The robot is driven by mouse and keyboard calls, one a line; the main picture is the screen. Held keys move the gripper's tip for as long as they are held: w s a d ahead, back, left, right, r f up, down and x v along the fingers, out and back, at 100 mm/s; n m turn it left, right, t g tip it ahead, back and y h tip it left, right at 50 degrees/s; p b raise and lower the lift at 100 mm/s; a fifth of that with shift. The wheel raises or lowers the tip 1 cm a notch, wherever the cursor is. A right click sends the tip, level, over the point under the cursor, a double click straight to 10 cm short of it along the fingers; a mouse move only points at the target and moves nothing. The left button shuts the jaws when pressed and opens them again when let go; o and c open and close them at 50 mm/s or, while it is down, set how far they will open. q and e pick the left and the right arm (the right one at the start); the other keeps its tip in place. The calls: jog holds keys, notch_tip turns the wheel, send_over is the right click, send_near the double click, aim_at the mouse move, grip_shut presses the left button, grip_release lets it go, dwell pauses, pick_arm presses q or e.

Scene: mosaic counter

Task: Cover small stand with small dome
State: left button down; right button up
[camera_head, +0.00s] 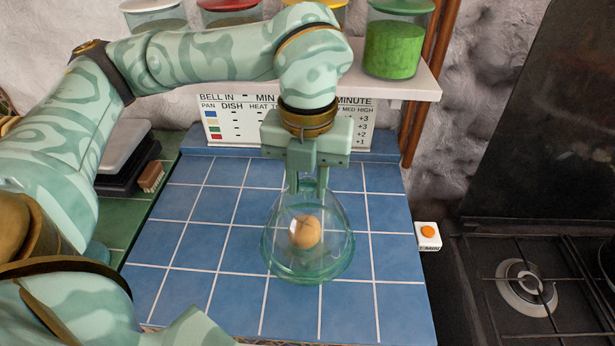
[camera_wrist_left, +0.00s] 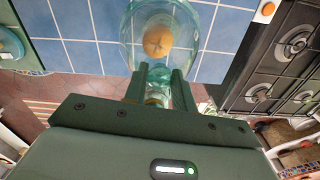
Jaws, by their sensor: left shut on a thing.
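The small dome (camera_head: 340,235) is clear greenish glass and stands upright over the blue tiles; it also shows in the wrist view (camera_wrist_left: 133,35). My left gripper (camera_head: 308,184) points down and is shut on the dome's top; its fingers show in the wrist view (camera_wrist_left: 159,78). A round tan-orange item (camera_head: 305,232) shows through the glass, inside the dome's outline. The small stand (camera_head: 295,277) seems to be the greenish glass under it, hard to tell from the dome's rim. I cannot tell whether the rim touches the stand. My right gripper is out of view.
A white shelf (camera_head: 425,88) with jars, including a green-filled one (camera_head: 393,50), hangs behind my arm. A chart (camera_head: 230,125) stands at the back. A white box with an orange button (camera_head: 428,236) and a stove (camera_head: 525,290) are right. Blue tiles around the dome are clear.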

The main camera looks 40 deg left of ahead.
pick_arm(q)
jog(key=shift+f, duration=0.3)
jog(key=c, duration=1.1)
grip_release()
jog(key=shift+o, duration=0.2)
notch_tip(320, 180, up, 16)
jog(key=p, duration=0.3)
jog(key=shift+r, duration=0.2)
